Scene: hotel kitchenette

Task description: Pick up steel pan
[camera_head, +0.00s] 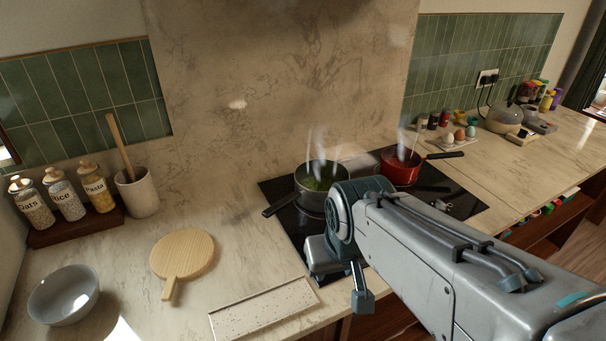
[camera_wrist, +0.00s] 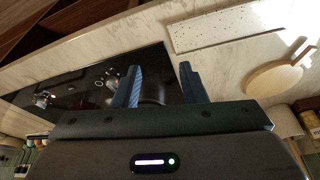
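The steel pan (camera_head: 312,195) stands on the black cooktop, upright, with green contents and steam above it. Its black handle (camera_head: 281,205) points left and toward the front. My arm crosses in front of the pan's right side and hides part of it. My gripper is low in front of the pan in the head view, largely hidden by the arm. In the wrist view my gripper (camera_wrist: 160,85) has its two blue fingers apart, above the cooktop (camera_wrist: 80,85). A dark shape shows between the fingers; I cannot tell what it is.
A red pan (camera_head: 401,169) stands at the cooktop's back right. A speckled tray (camera_head: 264,309), a round wooden board (camera_head: 183,254) and a grey bowl (camera_head: 64,294) lie to the left. Jars (camera_head: 67,202) and a utensil crock (camera_head: 138,192) stand behind. Eggs (camera_head: 459,136) sit at the right.

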